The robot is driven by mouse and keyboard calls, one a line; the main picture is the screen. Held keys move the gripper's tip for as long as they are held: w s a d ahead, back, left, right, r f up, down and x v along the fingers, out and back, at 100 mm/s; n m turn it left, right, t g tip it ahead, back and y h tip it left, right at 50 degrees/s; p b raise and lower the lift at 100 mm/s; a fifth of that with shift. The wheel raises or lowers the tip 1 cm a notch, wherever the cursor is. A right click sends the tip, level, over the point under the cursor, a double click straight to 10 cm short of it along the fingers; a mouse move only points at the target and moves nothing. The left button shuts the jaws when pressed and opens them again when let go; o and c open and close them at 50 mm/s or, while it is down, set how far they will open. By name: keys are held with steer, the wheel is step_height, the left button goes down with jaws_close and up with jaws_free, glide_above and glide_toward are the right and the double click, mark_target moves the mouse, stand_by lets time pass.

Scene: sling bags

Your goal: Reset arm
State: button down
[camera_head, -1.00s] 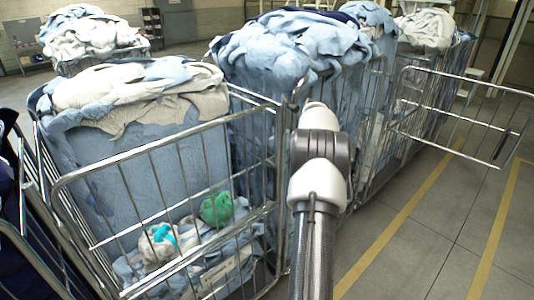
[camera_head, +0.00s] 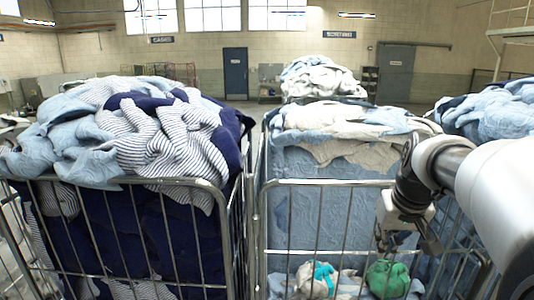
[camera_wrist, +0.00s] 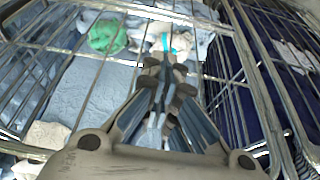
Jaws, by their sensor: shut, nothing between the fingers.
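My gripper (camera_head: 405,243) is shut and empty. In the head view it hangs at the right, in front of the upper wire side of the middle cage cart (camera_head: 330,184). In the wrist view the closed fingers (camera_wrist: 163,68) point toward the cart's contents. A green bundle (camera_head: 388,279) lies low in this cart, below my gripper; it also shows in the wrist view (camera_wrist: 108,36). A whitish bundle with a cyan tie (camera_head: 315,280) lies to its left. My arm comes in from the right edge and hides part of the right side.
A cage cart (camera_head: 232,240) heaped with navy, striped and light blue cloth (camera_head: 165,135) stands at the left. More blue cloth (camera_head: 495,110) is heaped at the right. A door (camera_head: 235,73) and open floor lie behind the carts.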

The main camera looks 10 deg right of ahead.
steer(key=s+a+f+n+b, duration=0.1)
steer(key=s+a+f, duration=0.2)
steer(key=s+a, duration=0.3)
steer(key=s+a+f+n+b, duration=0.1)
steer(key=s+a+f, duration=0.3)
steer(key=s+a, duration=0.3)
steer(key=s+a+f+n+y+b, duration=0.1)
steer(key=s+a+f+b, duration=0.1)
steer(key=s+a, duration=0.5)
steer(key=shift+a+f, duration=0.15)
steer(key=shift+f, duration=0.6)
